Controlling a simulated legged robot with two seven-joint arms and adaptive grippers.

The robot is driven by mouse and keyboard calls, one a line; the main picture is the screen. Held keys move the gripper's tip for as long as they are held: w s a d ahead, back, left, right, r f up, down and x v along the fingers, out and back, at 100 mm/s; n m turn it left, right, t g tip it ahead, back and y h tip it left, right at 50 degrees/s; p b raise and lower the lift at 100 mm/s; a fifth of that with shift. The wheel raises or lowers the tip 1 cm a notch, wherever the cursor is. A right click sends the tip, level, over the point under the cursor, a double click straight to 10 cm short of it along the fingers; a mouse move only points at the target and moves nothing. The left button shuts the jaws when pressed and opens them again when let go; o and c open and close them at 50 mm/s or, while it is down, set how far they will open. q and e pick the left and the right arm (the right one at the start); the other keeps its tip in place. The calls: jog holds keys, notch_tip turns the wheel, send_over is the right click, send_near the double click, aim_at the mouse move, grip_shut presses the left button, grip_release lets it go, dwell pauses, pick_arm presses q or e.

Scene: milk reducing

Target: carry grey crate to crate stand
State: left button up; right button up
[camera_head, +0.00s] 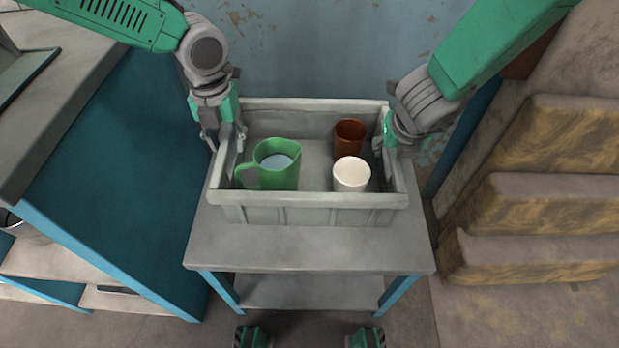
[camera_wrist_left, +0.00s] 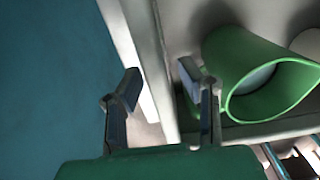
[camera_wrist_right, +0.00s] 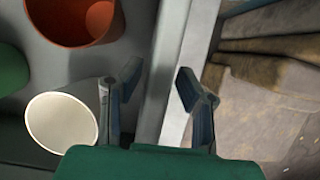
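The grey crate (camera_head: 305,210) rests on a grey-topped table with blue legs (camera_head: 310,250). Inside it are a green pitcher (camera_head: 277,165) with pale liquid, a reddish-brown cup (camera_head: 349,137) and a white cup (camera_head: 351,174). My left gripper (camera_head: 226,138) is at the crate's left wall. In the left wrist view its fingers stand apart on either side of the crate wall (camera_wrist_left: 143,50). My right gripper (camera_head: 398,146) is at the right wall. In the right wrist view its open fingers straddle the crate wall (camera_wrist_right: 172,60), with the white cup (camera_wrist_right: 62,121) close to the inner finger. I cannot tell which support is the crate stand.
A blue-sided counter (camera_head: 105,185) stands close on the left. Stepped, worn tan blocks (camera_head: 545,205) stand on the right. A blue-grey wall (camera_head: 310,50) is behind the crate. The table has bare room in front of the crate.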

pick_arm(q)
jog(key=r, duration=0.9)
jog(key=shift+d+r, duration=0.25)
jog(key=shift+r, duration=0.15)
pick_arm(e)
jog(key=shift+d, duration=0.2)
jog(key=shift+a+r, duration=0.1)
jog(key=v, duration=1.1)
jog(key=shift+s+r, duration=0.25)
jog(key=shift+r, duration=0.05)
pick_arm(q)
jog(key=shift+r, duration=0.45)
